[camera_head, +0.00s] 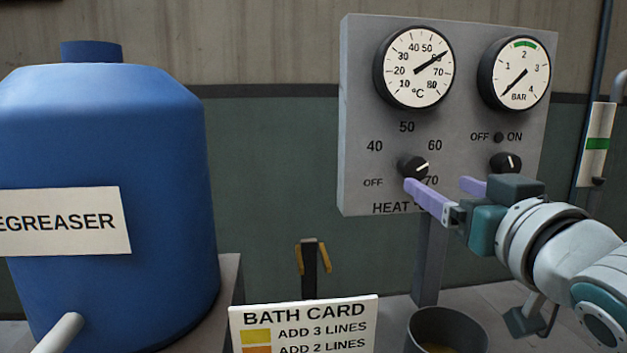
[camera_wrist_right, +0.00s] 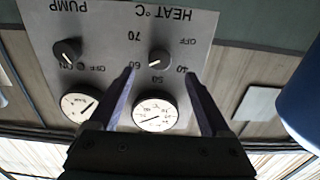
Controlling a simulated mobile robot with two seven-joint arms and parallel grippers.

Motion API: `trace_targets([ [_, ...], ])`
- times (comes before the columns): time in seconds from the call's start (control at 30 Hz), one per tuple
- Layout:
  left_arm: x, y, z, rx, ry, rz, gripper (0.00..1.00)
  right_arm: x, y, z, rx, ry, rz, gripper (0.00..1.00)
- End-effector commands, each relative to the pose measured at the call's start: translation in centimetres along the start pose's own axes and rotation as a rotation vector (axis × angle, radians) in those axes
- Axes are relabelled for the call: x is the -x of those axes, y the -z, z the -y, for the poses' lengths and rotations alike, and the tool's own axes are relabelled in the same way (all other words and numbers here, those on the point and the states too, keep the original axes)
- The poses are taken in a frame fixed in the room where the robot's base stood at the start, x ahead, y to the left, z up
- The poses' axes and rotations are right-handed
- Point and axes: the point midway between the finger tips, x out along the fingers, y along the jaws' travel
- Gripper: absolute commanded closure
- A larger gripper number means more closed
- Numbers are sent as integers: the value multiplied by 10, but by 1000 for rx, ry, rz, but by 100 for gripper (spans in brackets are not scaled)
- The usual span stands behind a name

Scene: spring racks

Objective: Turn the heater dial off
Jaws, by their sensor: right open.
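The heater dial (camera_head: 411,167) is a small black knob with a white mark, low on the grey control panel (camera_head: 365,110). OFF and 40 are printed to its left, 50 above, 60 and 70 to its right. Its mark points right and slightly up, roughly toward 60. My right gripper (camera_head: 443,187) is open and empty, its two purple fingers reaching toward the panel just below and right of the dial. In the right wrist view, which is upside down, the dial (camera_wrist_right: 160,58) shows ahead between the fingers, apparently untouched. My left gripper is not in view.
A pump knob (camera_head: 508,162) sits right of the heater dial, close to my right gripper. A temperature gauge (camera_head: 414,68) and a pressure gauge (camera_head: 514,74) are above. A blue degreaser tank (camera_head: 110,130) stands left. A bath card (camera_head: 303,325) and an open container (camera_head: 447,328) are below.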

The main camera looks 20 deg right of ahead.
Motion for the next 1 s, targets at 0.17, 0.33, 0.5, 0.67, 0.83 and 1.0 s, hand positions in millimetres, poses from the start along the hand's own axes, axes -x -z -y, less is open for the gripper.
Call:
trace_targets([
  [0.17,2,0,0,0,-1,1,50,-35,2,-1,2,-1,-1,18],
  [0.33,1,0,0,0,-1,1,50,-62,1,0,0,0,1,18],
  [0.5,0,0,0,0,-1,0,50,-77,0,0,0,0,2,18],
  [0.67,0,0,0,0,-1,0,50,-81,0,0,0,0,2,18],
  [0.83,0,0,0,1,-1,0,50,-81,0,0,0,0,2,18],
  [1.0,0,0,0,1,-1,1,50,-81,0,0,0,0,3,35],
])
